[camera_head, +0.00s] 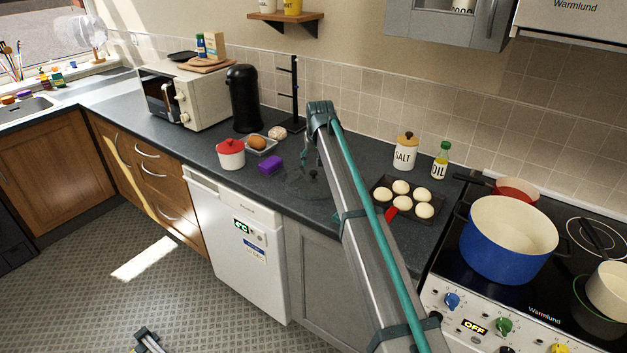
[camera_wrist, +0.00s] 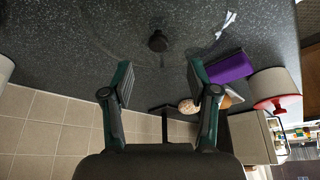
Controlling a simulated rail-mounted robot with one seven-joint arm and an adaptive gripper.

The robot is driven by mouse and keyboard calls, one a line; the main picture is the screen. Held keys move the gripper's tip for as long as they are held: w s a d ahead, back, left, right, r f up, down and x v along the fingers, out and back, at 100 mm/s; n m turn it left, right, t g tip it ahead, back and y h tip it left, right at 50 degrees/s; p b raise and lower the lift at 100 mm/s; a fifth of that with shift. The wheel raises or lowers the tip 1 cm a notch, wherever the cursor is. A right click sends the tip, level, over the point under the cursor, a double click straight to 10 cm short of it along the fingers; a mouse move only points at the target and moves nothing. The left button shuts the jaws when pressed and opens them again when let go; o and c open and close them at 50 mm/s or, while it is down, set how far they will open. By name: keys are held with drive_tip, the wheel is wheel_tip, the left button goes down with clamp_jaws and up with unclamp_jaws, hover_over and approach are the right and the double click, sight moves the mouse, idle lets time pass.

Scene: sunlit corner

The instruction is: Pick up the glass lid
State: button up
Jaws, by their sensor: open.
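The glass lid (camera_head: 298,182) lies on the dark speckled counter (camera_head: 345,217). It is see-through and hard to make out, with a faint round rim and a small dark knob (camera_head: 313,174). In the wrist view the knob (camera_wrist: 158,41) shows ahead of and between my fingertips, with the faint rim around it. My gripper (camera_wrist: 160,78) is open and empty, its two teal-and-black fingers spread apart. In the head view my gripper (camera_head: 306,160) is partly hidden behind my arm and is above or beside the lid; the exact gap cannot be told.
A purple block (camera_head: 270,165) and a red-lidded white pot (camera_head: 230,154) stand left of the lid. A dark tray (camera_head: 428,199) of pale buns lies to the right. A blue pot (camera_head: 508,245) stands on the stove. A black stand (camera_head: 294,100) rises behind.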

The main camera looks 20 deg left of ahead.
sight(314, 172)
drive_tip(key=shift+w+p+x, duration=0.2)
drive_tip(key=shift+p+x, duration=1.15)
drive_tip(key=shift+x, duration=2.4)
drive_tip(key=shift+r, duration=0.1)
clamp_jaws()
